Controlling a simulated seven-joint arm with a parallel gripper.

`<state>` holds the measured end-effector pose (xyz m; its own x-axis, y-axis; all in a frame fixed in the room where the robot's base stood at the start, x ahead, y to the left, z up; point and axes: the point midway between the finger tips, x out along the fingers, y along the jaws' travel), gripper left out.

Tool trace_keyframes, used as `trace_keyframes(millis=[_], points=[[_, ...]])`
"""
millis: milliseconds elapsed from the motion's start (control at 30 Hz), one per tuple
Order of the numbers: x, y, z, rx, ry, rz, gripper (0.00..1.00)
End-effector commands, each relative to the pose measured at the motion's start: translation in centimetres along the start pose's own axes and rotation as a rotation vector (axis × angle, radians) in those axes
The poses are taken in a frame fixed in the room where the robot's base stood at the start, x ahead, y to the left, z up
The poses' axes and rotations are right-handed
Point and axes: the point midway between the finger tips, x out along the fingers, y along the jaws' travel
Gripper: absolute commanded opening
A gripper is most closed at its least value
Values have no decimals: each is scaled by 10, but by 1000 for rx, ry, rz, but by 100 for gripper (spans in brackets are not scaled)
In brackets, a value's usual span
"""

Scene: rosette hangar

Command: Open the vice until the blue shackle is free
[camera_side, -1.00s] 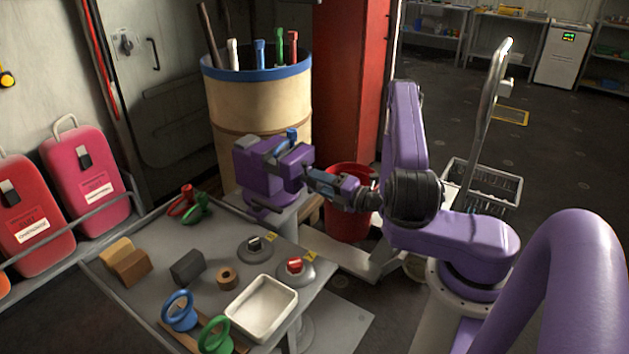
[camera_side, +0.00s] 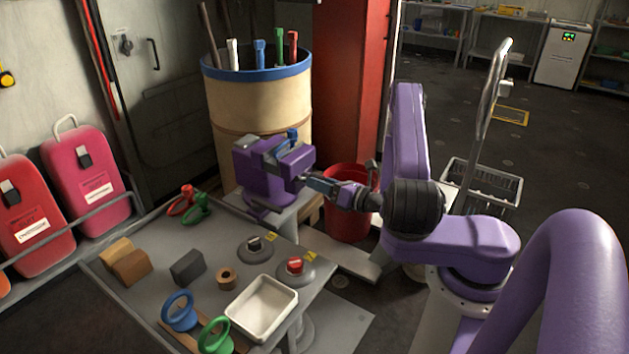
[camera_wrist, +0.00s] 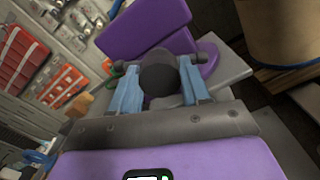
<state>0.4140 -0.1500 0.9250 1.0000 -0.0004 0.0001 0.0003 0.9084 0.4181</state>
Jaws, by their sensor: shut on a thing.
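The purple vice (camera_side: 258,170) stands on a pedestal beside the table, in front of the drum. The blue shackle (camera_side: 293,134) shows at the top of its jaws; how firmly it is held I cannot tell. My gripper (camera_side: 306,181) is at the vice's right end. In the wrist view my gripper's blue fingers (camera_wrist: 160,88) are shut on a dark round knob (camera_wrist: 160,76), seemingly the end of the vice's screw. The purple vice (camera_wrist: 145,25) shows beyond it there. The shackle is not distinguishable in the wrist view.
The table (camera_side: 215,240) holds red and green shackles, blocks, a white tray (camera_side: 261,307) and two round stands. A tan drum (camera_side: 260,105) is close behind the vice. A red bucket (camera_side: 348,220) stands below my wrist, and a red column (camera_side: 350,100) rises behind.

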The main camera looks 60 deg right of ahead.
Motion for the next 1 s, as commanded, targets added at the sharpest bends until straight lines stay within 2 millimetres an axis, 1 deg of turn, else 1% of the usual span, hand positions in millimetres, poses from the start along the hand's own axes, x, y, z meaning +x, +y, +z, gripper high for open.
trace_keyframes(millis=[33, 67, 333, 433, 1000], points=[[0, 0, 0, 2, 1, -2, 56], [0, 0, 0, 2, 1, -2, 62], [0, 0, 0, 3, 0, -1, 62], [-4, -1, 0, 3, 0, -2, 62], [-53, 0, 0, 3, -1, -2, 62]])
